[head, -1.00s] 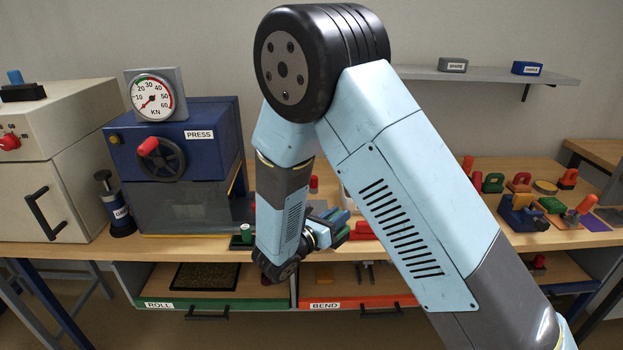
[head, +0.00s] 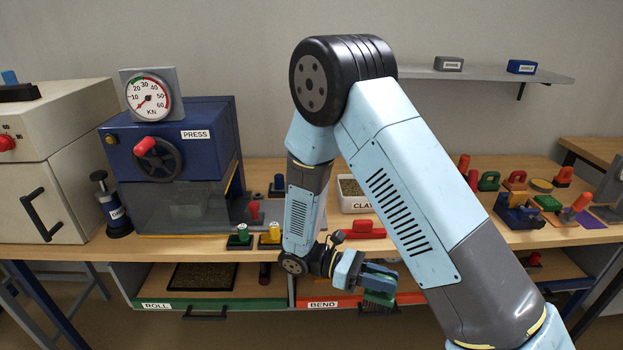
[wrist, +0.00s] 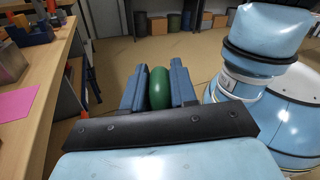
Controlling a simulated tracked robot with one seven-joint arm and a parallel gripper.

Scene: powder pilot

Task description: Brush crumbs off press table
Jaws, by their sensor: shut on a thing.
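My gripper (head: 378,280) hangs in front of the bench's front edge, below the level of the top, and points right in the head view. It is shut on a green brush (head: 379,298), which also shows as a green rounded handle between the blue fingers in the wrist view (wrist: 159,88). The blue press (head: 170,152) stands at the left of the bench with a gauge on top. Its clear front guard (head: 180,208) covers the press table, and I cannot make out crumbs there.
A white clay tray (head: 353,204), a red block (head: 364,229) and small green and yellow stands sit behind my arm. Tools crowd the right end. Open shelves labelled ROLL and BEND (head: 323,305) lie under the top.

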